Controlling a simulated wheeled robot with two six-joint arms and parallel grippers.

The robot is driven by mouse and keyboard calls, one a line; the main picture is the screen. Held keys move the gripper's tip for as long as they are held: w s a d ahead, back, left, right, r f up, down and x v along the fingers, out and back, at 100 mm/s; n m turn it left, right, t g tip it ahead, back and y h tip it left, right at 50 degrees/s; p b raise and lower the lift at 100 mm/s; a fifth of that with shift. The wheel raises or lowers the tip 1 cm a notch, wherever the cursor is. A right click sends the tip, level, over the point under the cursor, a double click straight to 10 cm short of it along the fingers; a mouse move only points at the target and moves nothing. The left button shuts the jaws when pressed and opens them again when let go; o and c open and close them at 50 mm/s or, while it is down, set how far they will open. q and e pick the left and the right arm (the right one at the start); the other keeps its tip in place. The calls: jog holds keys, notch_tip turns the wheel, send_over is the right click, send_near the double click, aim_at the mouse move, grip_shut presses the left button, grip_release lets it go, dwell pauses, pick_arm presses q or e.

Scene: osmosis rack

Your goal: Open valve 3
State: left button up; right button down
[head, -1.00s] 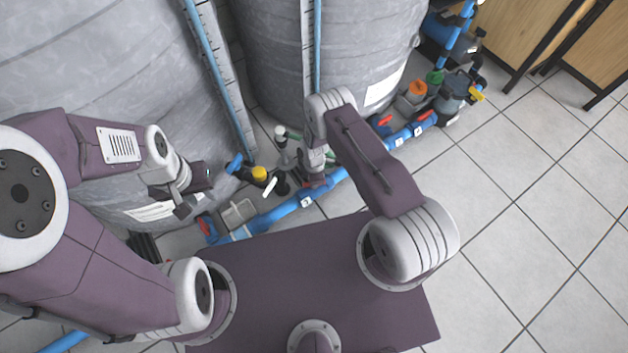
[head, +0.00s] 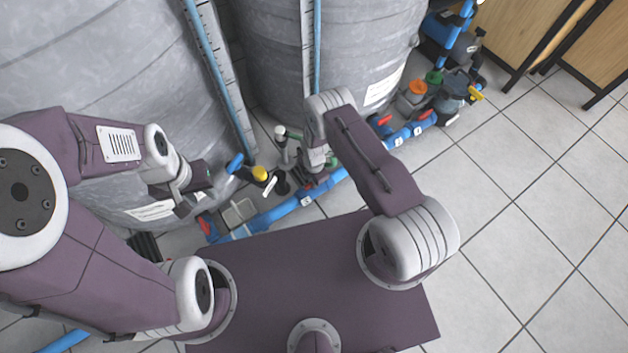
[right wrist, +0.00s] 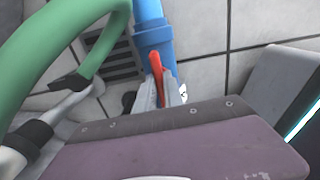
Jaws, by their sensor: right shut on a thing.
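A blue pipe (head: 330,182) runs along the floor in front of the tanks, with small number labels on it. My right gripper (right wrist: 161,90) is shut on a red valve handle (right wrist: 156,66), beside a blue pipe fitting (right wrist: 153,30) in the right wrist view. In the head view my right arm (head: 372,160) reaches down to the pipe and hides most of this valve. I cannot read which number belongs to it. My left gripper (head: 197,192) hangs near the left tank, apart from the pipe; its finger opening is unclear.
Two large grey tanks (head: 275,50) stand behind the pipe. Other red handles (head: 384,120) sit farther right along it. A yellow-capped part (head: 259,174) stands left of my right gripper. A green hose (right wrist: 60,50) passes close by. The right floor (head: 520,230) is clear.

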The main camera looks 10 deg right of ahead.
jog(key=c, duration=1.5)
grip_release()
jog(key=shift+o, duration=0.2)
notch_tip(320, 180, up, 8)
jog(key=p, duration=0.5)
jog(key=shift+r+p, duration=0.45)
jog(key=shift+r, duration=0.1)
